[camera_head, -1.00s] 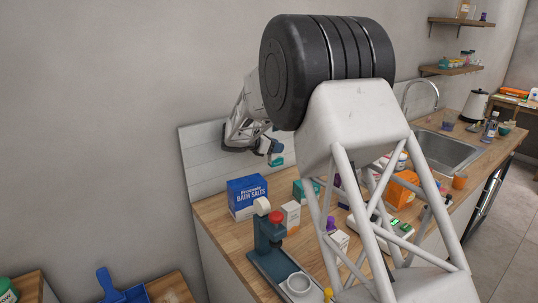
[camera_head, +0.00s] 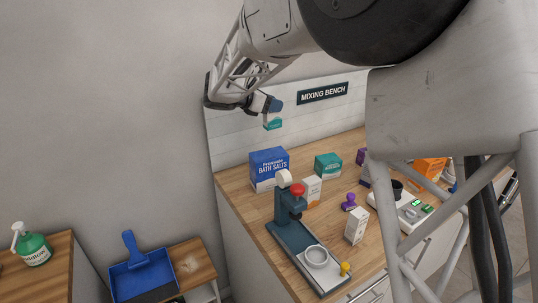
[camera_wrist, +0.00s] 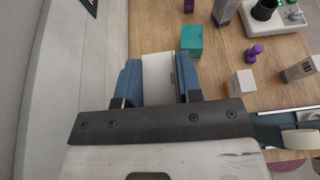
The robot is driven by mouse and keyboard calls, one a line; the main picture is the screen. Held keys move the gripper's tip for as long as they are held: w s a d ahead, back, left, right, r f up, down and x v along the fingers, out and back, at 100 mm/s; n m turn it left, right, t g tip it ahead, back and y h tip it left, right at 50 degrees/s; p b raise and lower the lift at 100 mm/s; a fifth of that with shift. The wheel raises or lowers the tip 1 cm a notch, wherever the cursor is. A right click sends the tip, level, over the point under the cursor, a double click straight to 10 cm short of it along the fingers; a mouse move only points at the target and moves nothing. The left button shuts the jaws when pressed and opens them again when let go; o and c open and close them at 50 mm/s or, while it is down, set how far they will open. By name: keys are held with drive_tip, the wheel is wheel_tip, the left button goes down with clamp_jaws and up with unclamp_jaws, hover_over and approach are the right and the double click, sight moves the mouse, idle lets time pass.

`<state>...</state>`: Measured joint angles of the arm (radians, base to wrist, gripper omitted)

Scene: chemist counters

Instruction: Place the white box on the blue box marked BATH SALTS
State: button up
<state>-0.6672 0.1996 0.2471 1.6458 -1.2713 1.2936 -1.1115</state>
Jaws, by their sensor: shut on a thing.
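My gripper (camera_head: 273,107) is shut on the white box (camera_head: 271,118), which has a teal lower part in the head view. In the wrist view the box (camera_wrist: 158,78) shows a plain white face between the two blue fingers. It hangs in the air, clear of the counter. The blue box marked BATH SALTS (camera_head: 268,168) stands upright at the counter's back left corner. In the head view the held box appears above it with a visible gap. The blue box cannot be made out in the wrist view.
A dark teal press (camera_head: 290,225) with a red knob stands in front of the blue box. A small white carton (camera_head: 312,190) and a teal box (camera_head: 328,166) stand to its right. The wall (camera_head: 235,137) is close behind. A purple stamp-like item (camera_head: 349,201) stands further right.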

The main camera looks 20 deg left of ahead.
sight(267, 117)
drive_tip(key=shift+s+a+r, duration=0.15)
drive_tip(key=shift+s+r, duration=0.25)
drive_tip(key=shift+s, duration=0.25)
drive_tip(key=shift+s+a+r, duration=0.1)
drive_tip(key=shift+s+r, duration=0.25)
drive_tip(key=shift+s, duration=0.25)
drive_tip(key=shift+f, duration=2.5)
drive_tip(key=shift+f, duration=0.1)
drive_tip(key=shift+f, duration=2.4)
drive_tip(key=shift+f, duration=0.1)
drive_tip(key=o, duration=0.9)
